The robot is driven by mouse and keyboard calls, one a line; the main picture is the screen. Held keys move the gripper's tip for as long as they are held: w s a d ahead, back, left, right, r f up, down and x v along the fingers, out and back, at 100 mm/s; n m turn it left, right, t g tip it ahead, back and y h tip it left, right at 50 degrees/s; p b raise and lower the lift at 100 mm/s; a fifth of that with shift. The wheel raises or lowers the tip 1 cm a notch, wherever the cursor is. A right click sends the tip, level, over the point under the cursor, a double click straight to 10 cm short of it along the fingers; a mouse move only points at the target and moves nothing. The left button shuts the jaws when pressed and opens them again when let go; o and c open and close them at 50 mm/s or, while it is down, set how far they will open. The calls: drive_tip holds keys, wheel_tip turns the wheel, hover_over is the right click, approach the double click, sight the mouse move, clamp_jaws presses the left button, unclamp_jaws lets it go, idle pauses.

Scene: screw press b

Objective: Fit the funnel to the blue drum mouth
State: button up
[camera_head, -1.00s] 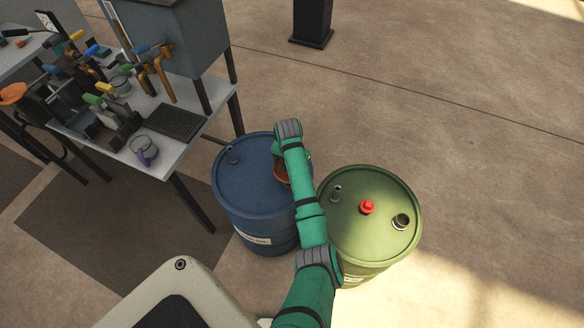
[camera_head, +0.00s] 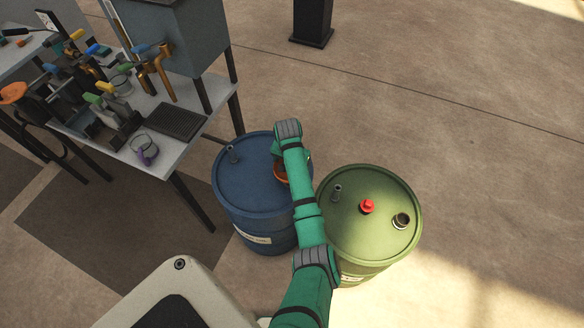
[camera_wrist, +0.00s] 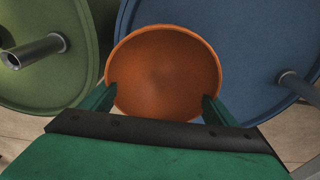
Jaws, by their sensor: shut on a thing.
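The orange funnel (camera_wrist: 165,70) is held between the two fingers of my gripper (camera_wrist: 162,95), seen in the wrist view with its wide bowl facing the camera. In the head view only a sliver of the funnel (camera_head: 280,174) shows beside my arm, over the right part of the blue drum's lid. The blue drum (camera_head: 240,185) stands upright; it also fills the right of the wrist view (camera_wrist: 255,60). The drum mouth is not visible, and the funnel's spout is hidden beneath the bowl, so I cannot tell whether it sits in the mouth.
A green drum (camera_head: 370,235) stands close on the right, with a red cap (camera_head: 367,206), a dark-rimmed opening (camera_head: 401,221) and a short pipe (camera_head: 336,193). A grey pipe (camera_head: 231,154) rises from the blue lid.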

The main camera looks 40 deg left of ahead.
drive_tip(key=shift+f, duration=0.15)
drive_tip(key=o, duration=1.1)
drive_tip(key=r, duration=0.3)
drive_tip(key=s+r, duration=0.1)
drive_tip(key=r, duration=0.6)
drive_tip(key=shift+s+d+r, duration=0.15)
drive_tip(key=shift+s+r, duration=0.05)
drive_tip(key=shift+r, duration=0.15)
drive_tip(key=shift+w+d, duration=0.1)
